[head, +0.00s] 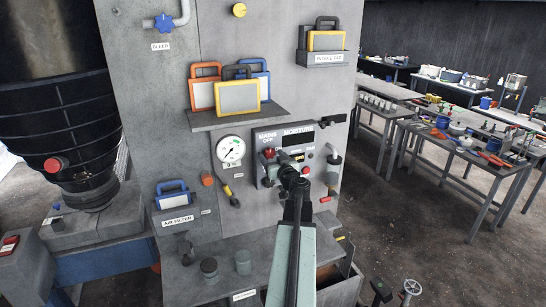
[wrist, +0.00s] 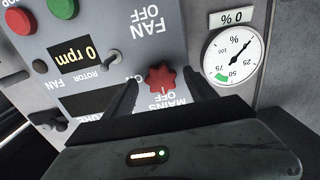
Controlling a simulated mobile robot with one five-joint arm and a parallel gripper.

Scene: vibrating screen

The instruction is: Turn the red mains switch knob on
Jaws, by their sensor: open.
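The red mains switch knob (wrist: 160,77) is a lobed knob on the grey control panel (wrist: 97,28), which appears upside down in the wrist view. MAINS, ON and OFF lettering is beside it, partly hidden by my gripper. My gripper (wrist: 161,80) is open, with one dark finger to each side of the knob in the picture. I cannot tell whether they touch it. In the head view the knob (head: 269,153) shows just left of and above my gripper (head: 287,172), which hides part of the panel.
A round gauge (wrist: 233,56) is right of the knob in the wrist view. A toggle switch (wrist: 112,60), a red button (wrist: 39,10) and a green button are nearby. A shelf (head: 215,121) with framed filters sits above the panel in the head view. A grey ledge (head: 205,272) is below.

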